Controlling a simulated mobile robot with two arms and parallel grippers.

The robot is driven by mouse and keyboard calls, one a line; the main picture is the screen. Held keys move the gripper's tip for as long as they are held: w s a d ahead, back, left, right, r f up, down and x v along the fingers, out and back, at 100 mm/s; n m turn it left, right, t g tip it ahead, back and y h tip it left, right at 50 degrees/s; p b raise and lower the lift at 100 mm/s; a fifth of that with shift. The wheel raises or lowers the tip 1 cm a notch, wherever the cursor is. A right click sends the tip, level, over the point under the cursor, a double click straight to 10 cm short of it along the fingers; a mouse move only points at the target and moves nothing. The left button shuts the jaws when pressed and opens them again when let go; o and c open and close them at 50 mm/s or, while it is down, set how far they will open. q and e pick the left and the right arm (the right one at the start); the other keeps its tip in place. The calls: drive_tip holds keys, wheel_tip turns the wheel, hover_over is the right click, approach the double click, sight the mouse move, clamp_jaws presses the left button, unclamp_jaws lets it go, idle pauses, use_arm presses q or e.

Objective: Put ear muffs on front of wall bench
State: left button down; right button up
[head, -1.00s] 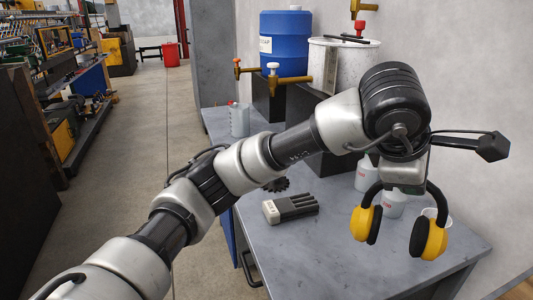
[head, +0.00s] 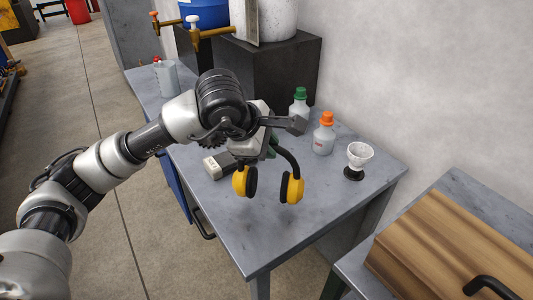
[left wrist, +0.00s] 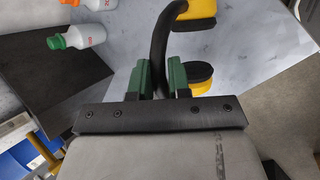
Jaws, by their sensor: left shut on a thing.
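The ear muffs (head: 293,189) have yellow cups with black pads and a black headband. My left gripper (head: 271,145) is shut on the headband, and the cups hang down over the grey wall bench (head: 268,232). In the left wrist view the green fingers (left wrist: 162,78) pinch the black band (left wrist: 158,40), with a yellow cup (left wrist: 194,84) beyond. The cups look raised above the top, but the exact gap cannot be told. My right gripper is not in view.
An orange-capped bottle (head: 324,137), a green-capped bottle (head: 299,107) and a white cup on a black foot (head: 359,158) stand toward the wall. A grey block-like item (head: 219,166) lies left of the muffs. The bench's front part is bare. A wooden box (head: 440,250) sits at right.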

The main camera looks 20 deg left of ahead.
use_arm(q)
wheel_tip(320, 180, down, 3)
drive_tip(key=shift+r, duration=0.1)
drive_tip(key=shift+f, duration=0.2)
drive_tip(key=c, duration=1.1)
unclamp_jaws()
drive_tip(key=shift+r, duration=0.15)
drive_tip(key=v, duration=1.2)
drive_tip(key=shift+d+b, duration=0.1)
drive_tip(key=shift+b, duration=0.2)
